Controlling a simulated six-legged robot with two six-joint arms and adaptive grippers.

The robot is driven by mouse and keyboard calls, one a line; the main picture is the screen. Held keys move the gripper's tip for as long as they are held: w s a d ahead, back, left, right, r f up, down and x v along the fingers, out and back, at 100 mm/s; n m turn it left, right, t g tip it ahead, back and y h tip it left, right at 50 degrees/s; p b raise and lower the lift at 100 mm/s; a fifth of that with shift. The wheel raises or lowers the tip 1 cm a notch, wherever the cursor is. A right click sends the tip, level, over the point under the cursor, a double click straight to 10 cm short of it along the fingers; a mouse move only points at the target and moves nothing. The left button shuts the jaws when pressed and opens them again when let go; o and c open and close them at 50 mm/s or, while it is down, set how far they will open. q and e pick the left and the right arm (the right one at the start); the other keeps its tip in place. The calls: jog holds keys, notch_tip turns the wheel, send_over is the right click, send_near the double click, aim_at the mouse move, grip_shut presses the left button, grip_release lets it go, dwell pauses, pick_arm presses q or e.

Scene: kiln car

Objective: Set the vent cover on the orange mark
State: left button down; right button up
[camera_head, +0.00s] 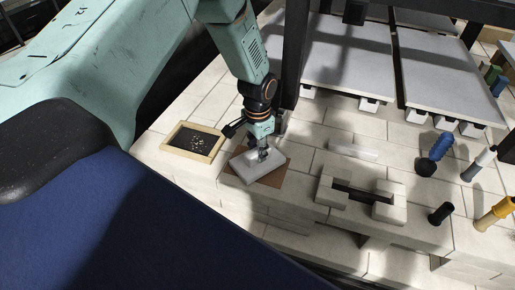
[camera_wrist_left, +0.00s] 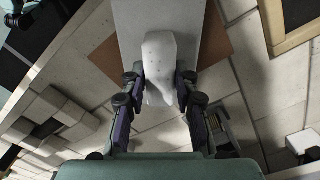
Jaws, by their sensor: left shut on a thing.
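The vent cover (camera_head: 246,167) is a pale grey slab with a raised grip (camera_wrist_left: 160,72) in its middle. It lies over the orange mark (camera_head: 272,178), a flat brownish-orange patch on the pale bricks. The mark shows on both sides of the slab, also in the left wrist view (camera_wrist_left: 216,42); its middle is hidden. My left gripper (camera_head: 263,152) comes from above and is shut on the raised grip, with a finger on each side in the left wrist view (camera_wrist_left: 160,88). I cannot tell whether the slab touches the mark. My right gripper is out of view.
A wooden tray (camera_head: 188,156) of dark granules stands close by on the left. To the right are pale blocks with a dark bar (camera_head: 362,196), a black cylinder (camera_head: 440,214) and a blue spool (camera_head: 440,146). A dark post (camera_head: 290,60) rises behind my gripper.

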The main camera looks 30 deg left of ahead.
pick_arm(q)
jog(key=shift+f, duration=0.35)
dwell(0.3)
jog(key=c, duration=0.9)
grip_release()
jog(key=shift+c, duration=0.2)
jog(key=shift+r, duration=0.1)
jog(key=shift+r+p, duration=3.6)
jog(key=shift+r, duration=0.35)
notch_tip(320, 180, up, 12)
